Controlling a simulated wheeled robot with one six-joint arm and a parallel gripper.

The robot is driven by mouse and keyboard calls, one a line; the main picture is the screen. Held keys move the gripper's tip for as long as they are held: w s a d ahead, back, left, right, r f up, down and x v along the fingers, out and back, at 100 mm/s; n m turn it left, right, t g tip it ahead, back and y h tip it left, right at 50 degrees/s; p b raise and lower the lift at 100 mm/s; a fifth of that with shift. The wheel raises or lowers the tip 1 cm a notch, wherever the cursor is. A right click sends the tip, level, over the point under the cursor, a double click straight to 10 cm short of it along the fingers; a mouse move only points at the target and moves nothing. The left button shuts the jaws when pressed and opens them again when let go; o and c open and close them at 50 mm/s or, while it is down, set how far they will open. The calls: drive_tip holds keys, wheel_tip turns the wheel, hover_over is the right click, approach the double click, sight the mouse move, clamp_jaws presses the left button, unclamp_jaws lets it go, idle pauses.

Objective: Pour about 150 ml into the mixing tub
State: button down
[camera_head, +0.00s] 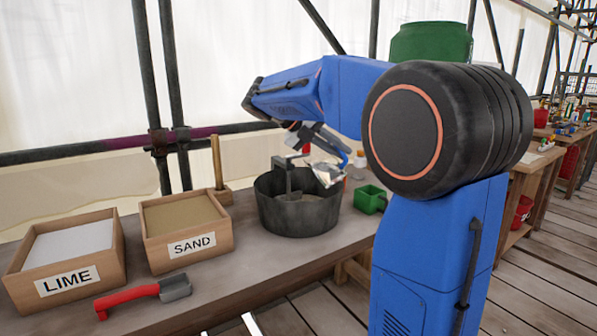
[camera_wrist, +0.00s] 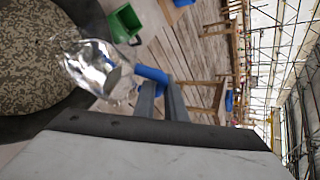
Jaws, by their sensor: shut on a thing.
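The dark round mixing tub (camera_head: 298,218) stands on the bench, with a grey upright piece (camera_head: 289,178) inside it. In the wrist view the tub (camera_wrist: 92,28) is at the left, with a speckled brown-grey mix (camera_wrist: 28,55) in it. My gripper (camera_head: 337,146) is above the tub's right side. It is shut on the blue handle of a clear jug (camera_head: 327,175), which is tilted at the tub's right rim. In the wrist view the fingers (camera_wrist: 160,88) close on the handle and the jug (camera_wrist: 100,72) overlaps the tub's edge. I cannot tell the liquid level or whether any is flowing.
Wooden boxes labelled LIME (camera_head: 68,245) and SAND (camera_head: 186,220) stand left of the tub. A red-handled scoop (camera_head: 143,295) lies in front of them. A green container (camera_head: 370,199) is close at the tub's right. Scaffold poles (camera_head: 150,90) run behind the bench.

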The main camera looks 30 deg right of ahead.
drive_tip(key=shift+w+r+g, duration=0.1)
drive_tip(key=shift+w+g, duration=0.15)
drive_tip(key=shift+g, duration=0.15)
